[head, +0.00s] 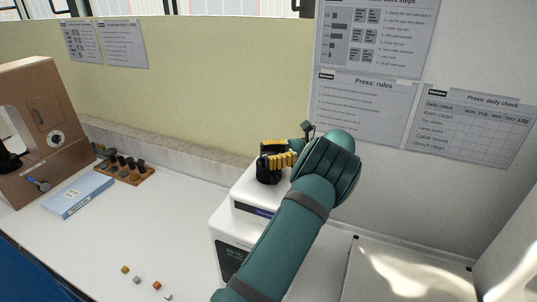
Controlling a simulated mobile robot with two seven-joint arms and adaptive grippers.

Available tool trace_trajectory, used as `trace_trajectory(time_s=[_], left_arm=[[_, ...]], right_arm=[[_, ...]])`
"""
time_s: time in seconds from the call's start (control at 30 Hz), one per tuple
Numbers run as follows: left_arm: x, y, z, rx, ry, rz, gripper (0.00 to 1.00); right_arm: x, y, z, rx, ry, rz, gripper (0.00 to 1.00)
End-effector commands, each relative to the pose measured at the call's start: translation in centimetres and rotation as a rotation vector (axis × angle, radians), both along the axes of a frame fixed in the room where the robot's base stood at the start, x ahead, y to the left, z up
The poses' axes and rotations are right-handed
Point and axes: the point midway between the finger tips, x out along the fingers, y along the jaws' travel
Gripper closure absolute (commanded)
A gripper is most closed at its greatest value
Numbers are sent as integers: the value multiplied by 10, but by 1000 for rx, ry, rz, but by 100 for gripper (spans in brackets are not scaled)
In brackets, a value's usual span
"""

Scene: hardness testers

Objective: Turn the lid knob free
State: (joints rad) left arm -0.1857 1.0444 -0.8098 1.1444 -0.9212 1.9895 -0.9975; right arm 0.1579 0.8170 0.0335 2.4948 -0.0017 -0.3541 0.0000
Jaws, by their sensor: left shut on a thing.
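A white press (222,237) with a dark front panel stands on the bench in the middle. Its white lid (245,192) appears closed, as far as my arm lets me see. My left gripper (278,161), with yellow finger pads, is over the lid and shut on the lid knob. The knob is mostly hidden by the dark fingers, so its turn angle cannot be told. My teal left arm covers the right part of the press. My right gripper is out of view.
A brown machine (40,130) stands at the far left, beside a blue box (78,194) and a wooden rack (124,170) with dark pieces. Several small cubes (137,279) lie at the front. A pale panel (405,272) is at right. The bench between is clear.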

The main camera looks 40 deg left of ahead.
Motion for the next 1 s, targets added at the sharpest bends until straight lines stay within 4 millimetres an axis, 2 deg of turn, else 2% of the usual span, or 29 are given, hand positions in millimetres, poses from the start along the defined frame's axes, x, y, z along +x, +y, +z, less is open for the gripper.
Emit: trace_trajectory(time_s=[0.33, 0.9, 0.93, 1.0], left_arm=[[0, 0, 0, 2, 0, 93, 82], [0, 0, 0, 0, 0, 113, 82], [0, 0, 0, 0, 0, 114, 40], [0, 0, 0, 0, 0, 114, 16]], right_arm=[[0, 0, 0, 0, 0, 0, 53], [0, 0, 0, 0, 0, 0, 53], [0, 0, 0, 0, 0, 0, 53], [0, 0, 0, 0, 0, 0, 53]])
